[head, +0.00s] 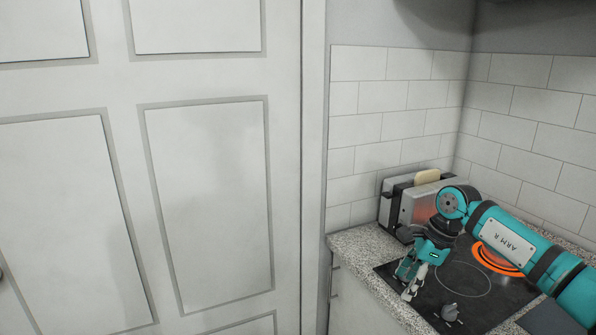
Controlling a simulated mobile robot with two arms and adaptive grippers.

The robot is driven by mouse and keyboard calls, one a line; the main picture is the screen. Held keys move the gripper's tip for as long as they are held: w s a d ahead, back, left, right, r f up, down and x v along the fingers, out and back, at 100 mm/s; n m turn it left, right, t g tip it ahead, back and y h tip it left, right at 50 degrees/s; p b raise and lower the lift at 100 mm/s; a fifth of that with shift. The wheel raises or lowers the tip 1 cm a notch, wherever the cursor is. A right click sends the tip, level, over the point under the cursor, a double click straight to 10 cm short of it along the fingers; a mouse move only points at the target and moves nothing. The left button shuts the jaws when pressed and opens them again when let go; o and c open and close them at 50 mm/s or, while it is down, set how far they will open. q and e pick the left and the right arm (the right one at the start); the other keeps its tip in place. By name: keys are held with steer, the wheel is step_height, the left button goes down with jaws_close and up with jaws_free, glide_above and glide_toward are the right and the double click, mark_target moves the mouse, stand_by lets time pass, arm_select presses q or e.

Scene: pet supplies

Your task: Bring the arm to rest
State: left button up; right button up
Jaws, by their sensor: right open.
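My right arm comes in from the lower right, teal with a white label, and reaches over the dark cooktop. Its gripper (411,281) points down above the cooktop's left part. The fingers are apart, and I see nothing held between them. My left gripper is not in view.
A black cooktop (462,314) with a glowing orange ring (487,262) is set in a speckled counter (352,240). A silver toaster (391,206) with a slice of bread (427,176) stands at the back. A small grey object (450,312) lies on the cooktop. A white panelled door (205,200) fills the left.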

steer(key=s+a+f+m+t+y, duration=0.2)
steer(key=a+y, duration=0.6)
steer(key=a, duration=1.3)
steer(key=s+a+r+m+t+y, duration=0.4)
steer(key=a+r+m+t+y, duration=0.25)
steer(key=r+m, duration=0.2)
steer(key=s+d+f+m+t+h, duration=0.25)
steer(key=d+f+m+h, duration=0.45)
steer(key=m, duration=0.7)
steer(key=s+d+f+m+t+h, duration=0.1)
steer(key=d+f+m+t+h, duration=0.35)
steer(key=d+m+h, duration=0.75)
steer(key=s+d+f+m+g+y, duration=0.1)
steer(key=s+f+m+g, duration=0.6)
steer(key=s, duration=0.7)
steer(key=s+d+f+m+g+y, duration=0.1)
steer(key=s+f+m+g, duration=0.45)
steer(key=s+f, duration=0.6)
step_height(320, 180, down, 21)
steer(key=s+g, duration=0.2)
steer(key=s+d+f+n+g, duration=0.1)
steer(key=s+d+f, duration=0.2)
steer(key=s+f, duration=1.4)
steer(key=shift+s+f+h, duration=0.35)
steer(key=shift+f, duration=0.3)
